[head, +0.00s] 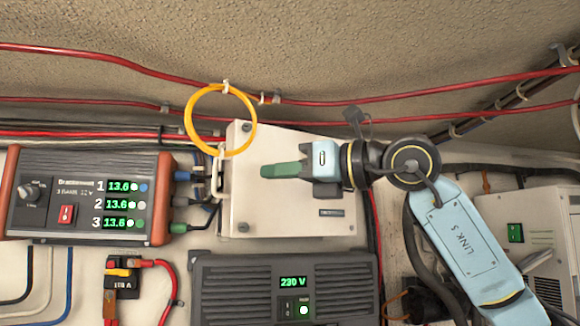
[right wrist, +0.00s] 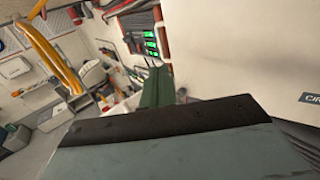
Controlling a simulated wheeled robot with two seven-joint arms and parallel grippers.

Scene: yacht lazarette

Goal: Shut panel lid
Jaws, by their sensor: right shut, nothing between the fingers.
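The cream panel lid (head: 285,205) is in the middle of the head view, with a white handle (head: 219,178) at its left edge and dark round fasteners at its left corners. Its left edge seems to stand out from the wall; I cannot tell how wide any gap behind it is. My right gripper (head: 266,171) is shut and empty, its green fingers in front of the lid's face and pointing left; contact cannot be told. In the right wrist view the lid (right wrist: 245,50) fills the right side, beside the green fingers (right wrist: 158,88). My left gripper is not in view.
A yellow ring (head: 188,115) hangs from the red cable by the lid's upper left corner. A charger with green displays (head: 85,195) sits left, with plugs close to the handle. A 230 V unit (head: 225,290) is below. A white box (head: 535,225) stands right.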

